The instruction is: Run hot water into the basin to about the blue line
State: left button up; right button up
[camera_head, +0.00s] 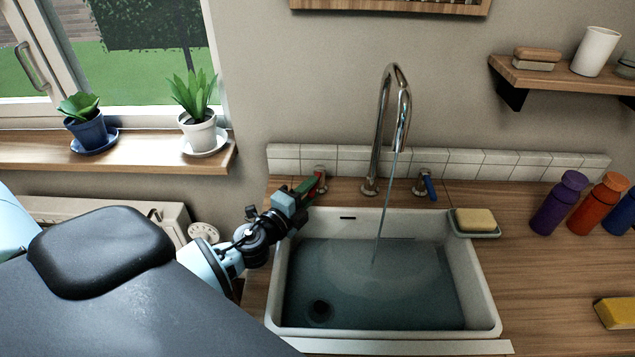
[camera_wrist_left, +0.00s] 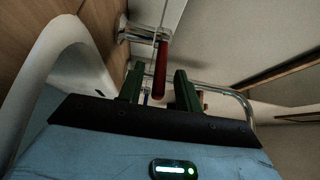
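The white basin (camera_head: 483,300) holds a pool of bluish water (camera_head: 400,285), with a dark round drain showing through it. A thin stream (camera_head: 384,210) falls from the curved chrome tap (camera_head: 403,110) into the pool. I cannot make out a blue line on the basin walls. The red-handled valve (camera_head: 320,180) is left of the spout and the blue-handled valve (camera_head: 427,186) is right of it. My left gripper (camera_head: 311,185) is at the red handle. In the left wrist view its green fingers (camera_wrist_left: 158,78) stand apart, with the red handle (camera_wrist_left: 161,65) between them and gaps beside it. My right gripper is out of view.
A yellow sponge (camera_head: 475,218) lies on a dish at the basin's right rim. Purple (camera_head: 559,205) and orange (camera_head: 598,206) bottles stand further right. Two potted plants are on the sill at left. A wall shelf (camera_head: 560,78) hangs at upper right.

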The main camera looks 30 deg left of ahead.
aim_at(318, 184)
pick_arm(q)
jog(key=shift+w, duration=1.9)
grip_shut()
